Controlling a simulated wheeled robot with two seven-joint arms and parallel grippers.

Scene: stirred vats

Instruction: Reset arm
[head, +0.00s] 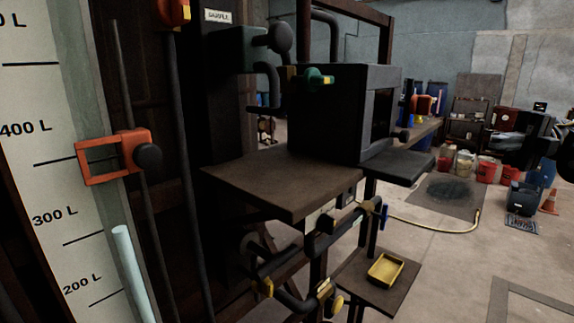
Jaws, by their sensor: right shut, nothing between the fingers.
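My left gripper is not in view.
A level gauge (40,180) with an orange slider clamp (130,155) stands close at the left. Dark pipes with a blue valve handle (383,214) run below the table. A yellow tray (386,270) lies on a low shelf. Red buckets (487,170) stand farther back.

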